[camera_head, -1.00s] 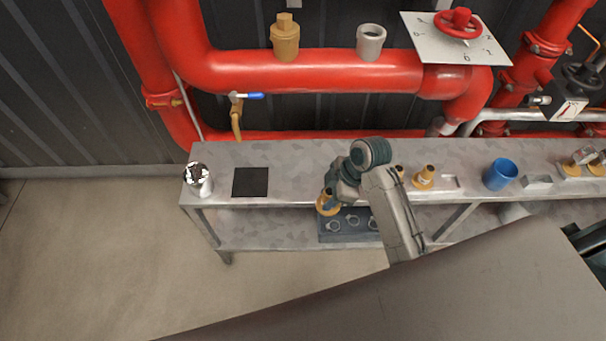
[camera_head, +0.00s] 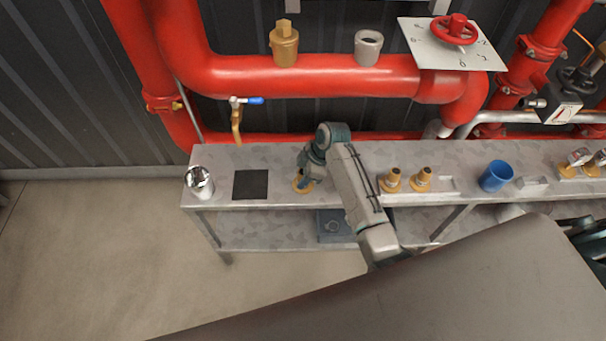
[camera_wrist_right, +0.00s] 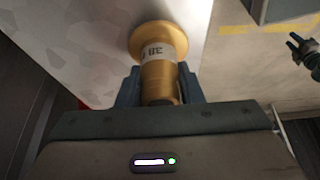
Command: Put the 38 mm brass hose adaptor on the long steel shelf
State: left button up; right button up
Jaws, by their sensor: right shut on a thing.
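The brass hose adaptor (camera_wrist_right: 158,68) shows large in the right wrist view, with a pale band marked "38" around it. My right gripper (camera_wrist_right: 158,90) is shut on it, one finger on each side of its narrower part. In the head view the adaptor (camera_head: 303,187) is partly hidden under my right gripper (camera_head: 304,178). It is at the front part of the long steel shelf (camera_head: 220,160), to the right of a black square mat. I cannot tell whether it touches the shelf top. My left gripper does not show clearly.
On the shelf stand a silver can (camera_head: 199,182), the black mat (camera_head: 251,184), two brass adaptors (camera_head: 421,180) and a blue cup (camera_head: 496,176). A dark tray (camera_head: 333,226) sits on the lower level. Red pipes (camera_head: 300,76) run behind. Bare shelf lies between mat and gripper.

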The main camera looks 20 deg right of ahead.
jog(key=o, duration=1.2)
jog(key=shift+f, duration=0.1)
jog(key=shift+c, duration=0.2)
jog(key=v, duration=1.2)
jog(key=shift+b, duration=0.3)
